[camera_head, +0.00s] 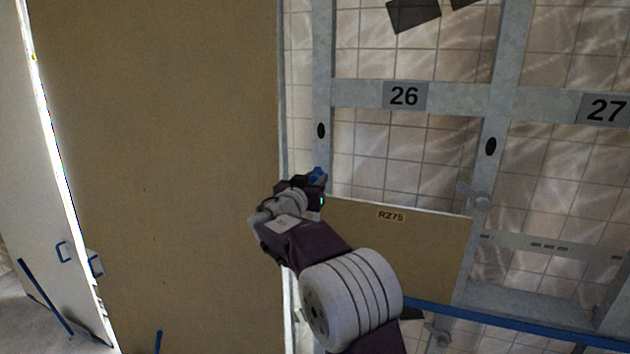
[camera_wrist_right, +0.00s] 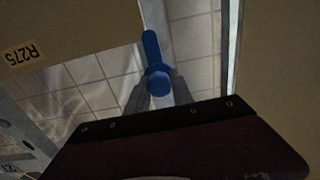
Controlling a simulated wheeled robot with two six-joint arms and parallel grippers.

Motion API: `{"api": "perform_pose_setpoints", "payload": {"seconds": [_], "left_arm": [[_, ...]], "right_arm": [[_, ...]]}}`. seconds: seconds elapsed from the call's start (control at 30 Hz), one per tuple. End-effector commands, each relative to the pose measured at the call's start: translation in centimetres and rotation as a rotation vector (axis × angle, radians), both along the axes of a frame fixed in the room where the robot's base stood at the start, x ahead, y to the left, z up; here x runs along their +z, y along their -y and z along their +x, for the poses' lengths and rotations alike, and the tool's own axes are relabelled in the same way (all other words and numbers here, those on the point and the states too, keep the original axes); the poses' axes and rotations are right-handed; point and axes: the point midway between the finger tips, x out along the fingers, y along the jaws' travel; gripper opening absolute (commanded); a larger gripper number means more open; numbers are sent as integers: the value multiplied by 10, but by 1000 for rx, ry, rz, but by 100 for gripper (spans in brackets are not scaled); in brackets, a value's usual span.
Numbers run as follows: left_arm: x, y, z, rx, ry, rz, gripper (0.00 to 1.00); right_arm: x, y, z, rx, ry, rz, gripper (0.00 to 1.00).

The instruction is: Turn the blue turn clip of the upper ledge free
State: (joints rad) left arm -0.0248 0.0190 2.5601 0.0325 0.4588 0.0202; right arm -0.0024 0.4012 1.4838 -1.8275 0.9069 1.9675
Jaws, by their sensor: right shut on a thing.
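The blue turn clip (camera_head: 319,173) sits on the grey upright at the upper left corner of the tan panel marked R275 (camera_head: 430,246). In the right wrist view the clip (camera_wrist_right: 151,46) shows a round knob and a lever pointing up and slightly left, close beside the edge of the R275 panel (camera_wrist_right: 85,22). My right gripper (camera_wrist_right: 158,84) is shut on the clip, with one finger on either side of the knob. In the head view my right gripper (camera_head: 317,184) partly hides the clip. My left gripper is not in view.
A large tan board (camera_head: 150,170) stands at left, close to my right wrist. A grey frame with plates 26 (camera_head: 405,96) and 27 (camera_head: 605,109) stands before a tiled wall. A blue ledge (camera_head: 500,317) runs low at right. A grey clip (camera_head: 476,197) is beside the R275 panel.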

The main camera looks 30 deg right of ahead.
Motion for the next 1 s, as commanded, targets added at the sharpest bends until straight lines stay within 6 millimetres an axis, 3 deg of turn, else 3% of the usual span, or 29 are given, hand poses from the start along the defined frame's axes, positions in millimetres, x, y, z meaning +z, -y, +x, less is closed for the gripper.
{"api": "perform_pose_setpoints", "payload": {"seconds": [0.37,0.6,1.0], "left_arm": [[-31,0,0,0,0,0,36],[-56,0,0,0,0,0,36],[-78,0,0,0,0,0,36]], "right_arm": [[-5,0,0,1,-124,-111,0],[-5,-1,1,1,-292,-252,0],[-3,-2,2,0,-583,-500,0]]}}
